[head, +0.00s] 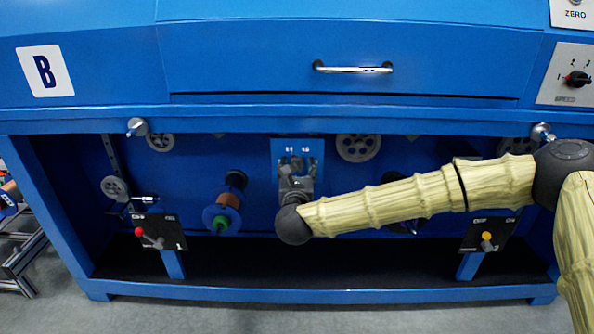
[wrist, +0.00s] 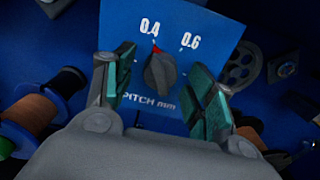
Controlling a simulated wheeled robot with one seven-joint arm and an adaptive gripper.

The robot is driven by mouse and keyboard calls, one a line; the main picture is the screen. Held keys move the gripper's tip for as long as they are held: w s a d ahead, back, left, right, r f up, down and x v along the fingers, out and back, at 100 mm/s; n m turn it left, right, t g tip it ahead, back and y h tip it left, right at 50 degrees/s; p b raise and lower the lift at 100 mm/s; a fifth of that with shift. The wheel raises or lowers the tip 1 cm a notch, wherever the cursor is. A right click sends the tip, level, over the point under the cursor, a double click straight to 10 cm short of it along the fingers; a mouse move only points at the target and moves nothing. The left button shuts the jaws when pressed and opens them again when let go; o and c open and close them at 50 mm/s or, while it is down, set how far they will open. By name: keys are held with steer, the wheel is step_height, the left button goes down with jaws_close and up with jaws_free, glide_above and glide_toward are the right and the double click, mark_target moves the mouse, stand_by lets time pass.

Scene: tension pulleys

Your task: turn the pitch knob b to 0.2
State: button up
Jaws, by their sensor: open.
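The pitch knob (wrist: 160,72) is a dark grey dial with a red pointer, on a blue plate (wrist: 205,40) marked "0.4", "0.6" and "PITCH mm" in the wrist view. The red pointer is at the top of the knob, near the 0.4 mark. My gripper (wrist: 162,92) is open, with its green-padded fingers on either side of the knob. A gap shows between each finger and the knob. In the head view the plate (head: 288,147) is behind my gripper (head: 296,172), and the knob is hidden there. No 0.2 label is visible.
A red-knobbed lever (head: 148,237) and a yellow-knobbed lever (head: 487,241) stand lower down.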

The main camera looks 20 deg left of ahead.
steer(key=c, duration=1.1)
steer(key=shift+o, duration=0.3)
steer(key=shift+r+n+p, duration=0.1)
steer(key=shift+n+p, duration=0.2)
steer(key=shift+p, duration=0.05)
steer(key=shift+r+n+p, duration=0.1)
steer(key=shift+n+p, duration=0.8)
steer(key=shift+p, duration=0.05)
steer(key=n+p, duration=0.3)
steer(key=shift+n, duration=0.3)
steer(key=n+p, duration=0.2)
steer(key=n, duration=0.1)
steer(key=shift+p, duration=0.35)
steer(key=shift+n+p, duration=0.85)
steer(key=shift+n, duration=0.65)
steer(key=shift+f, duration=0.2)
